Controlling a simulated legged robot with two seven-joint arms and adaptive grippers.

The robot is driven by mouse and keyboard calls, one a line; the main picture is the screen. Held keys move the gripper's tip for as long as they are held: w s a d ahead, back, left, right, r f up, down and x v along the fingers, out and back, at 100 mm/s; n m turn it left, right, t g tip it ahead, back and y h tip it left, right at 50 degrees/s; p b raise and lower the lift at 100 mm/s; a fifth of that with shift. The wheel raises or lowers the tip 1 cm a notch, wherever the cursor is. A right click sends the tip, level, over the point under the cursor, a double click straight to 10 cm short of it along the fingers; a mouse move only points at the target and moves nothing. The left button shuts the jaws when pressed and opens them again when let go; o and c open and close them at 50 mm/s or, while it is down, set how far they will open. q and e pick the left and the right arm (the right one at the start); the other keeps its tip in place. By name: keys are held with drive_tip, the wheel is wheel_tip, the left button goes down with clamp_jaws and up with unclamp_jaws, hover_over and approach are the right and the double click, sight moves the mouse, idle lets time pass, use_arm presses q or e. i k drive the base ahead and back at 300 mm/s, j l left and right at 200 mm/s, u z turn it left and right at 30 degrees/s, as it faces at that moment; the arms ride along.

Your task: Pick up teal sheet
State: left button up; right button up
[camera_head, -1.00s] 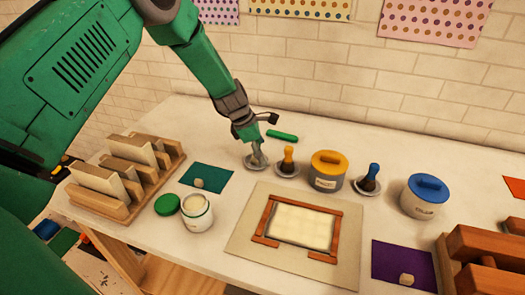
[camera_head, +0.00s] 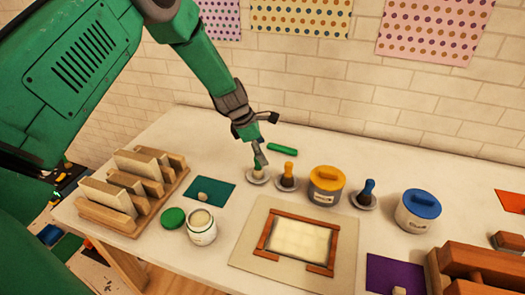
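The teal sheet (camera_head: 222,191) lies flat on the table, left of the middle. A small pale knob-like weight (camera_head: 203,196) sits on it. My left gripper (camera_head: 260,160) points down to the right of and behind the sheet, apart from it. Its fingers are just above a small pale piece on a round dish (camera_head: 258,180). The fingers look close together, but I cannot tell whether they touch or hold the pale piece. My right gripper is not in view.
A wooden rack (camera_head: 130,190) stands left of the sheet. An open white jar (camera_head: 201,229) and its green lid (camera_head: 173,217) are in front. A wooden frame (camera_head: 300,238) on a mat lies to the right. Brushes on dishes and an orange-lidded pot (camera_head: 326,186) stand behind.

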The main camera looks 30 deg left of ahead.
sight(206, 189)
drive_tip(key=k, duration=1.5)
